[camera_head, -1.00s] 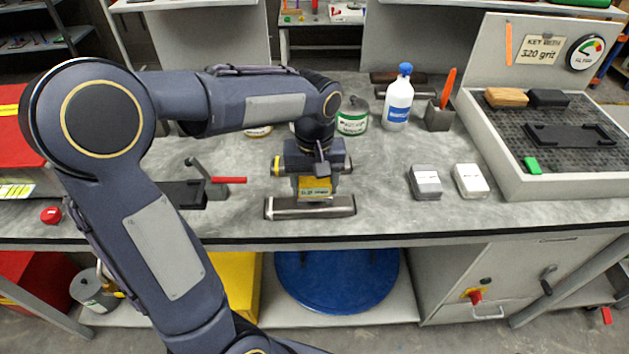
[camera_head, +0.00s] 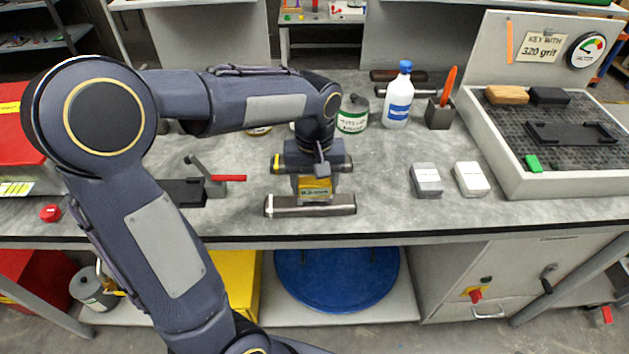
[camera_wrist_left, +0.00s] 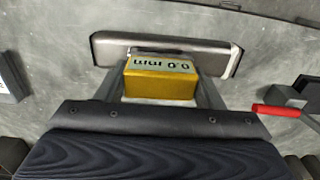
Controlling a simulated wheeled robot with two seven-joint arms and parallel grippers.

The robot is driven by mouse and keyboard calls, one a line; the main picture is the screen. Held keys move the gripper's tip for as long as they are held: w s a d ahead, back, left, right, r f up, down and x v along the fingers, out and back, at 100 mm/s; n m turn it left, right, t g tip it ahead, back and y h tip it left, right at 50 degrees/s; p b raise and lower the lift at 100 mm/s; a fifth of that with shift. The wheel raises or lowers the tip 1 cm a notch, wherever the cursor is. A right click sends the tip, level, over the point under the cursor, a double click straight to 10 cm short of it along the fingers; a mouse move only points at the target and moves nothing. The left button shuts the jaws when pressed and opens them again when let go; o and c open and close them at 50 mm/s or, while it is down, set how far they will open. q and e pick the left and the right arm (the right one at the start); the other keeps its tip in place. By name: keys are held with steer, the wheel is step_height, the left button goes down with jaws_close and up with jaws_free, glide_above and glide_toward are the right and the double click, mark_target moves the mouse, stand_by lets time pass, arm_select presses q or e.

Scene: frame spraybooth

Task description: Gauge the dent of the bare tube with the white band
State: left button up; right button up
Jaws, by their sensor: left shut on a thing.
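A bare metal tube (camera_head: 285,207) lies crosswise near the bench's front edge. In the left wrist view the tube (camera_wrist_left: 108,52) shows a pale band at its right end. My left gripper (camera_head: 314,178) points down and is shut on a yellow gauge (camera_head: 316,186). In the left wrist view the gauge (camera_wrist_left: 160,84) sits between the fingers (camera_wrist_left: 160,92), its display reading 0.0 mm upside down. The gauge is right at the tube's middle; I cannot tell whether they touch. The dent is not visible. My right gripper is out of view.
Two more tubes (camera_head: 398,75) lie at the back. A grey block (camera_head: 426,180) and a white block (camera_head: 471,179) stand to the right, near a grated tray (camera_head: 545,185). A red-handled tool (camera_head: 228,178) is to the left. A bottle (camera_head: 398,101) and green-labelled can (camera_head: 353,115) stand behind.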

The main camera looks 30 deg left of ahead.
mark_target(315, 181)
arm_select(q)
steer(key=shift+f, duration=0.3)
steer(key=o, duration=1.2)
steer(key=shift+r, duration=0.1)
steer(key=shift+r, duration=0.1)
step_height(315, 181, up, 8)
steer(key=shift+f, duration=0.2)
steer(key=s+d+f+m+t+h, duration=0.1)
steer(key=s+t, duration=0.1)
steer(key=s, duration=0.3)
steer(key=s+d+f+m+t+h, duration=0.1)
steer(key=s+f+m, duration=0.1)
steer(key=s, duration=0.4)
steer(key=s+d+f+m+t+h, duration=0.1)
steer(key=s+d+m+t, duration=0.1)
steer(key=s, duration=0.4)
steer(key=shift+f+t+h, duration=0.3)
steer(key=shift+f+h, duration=0.1)
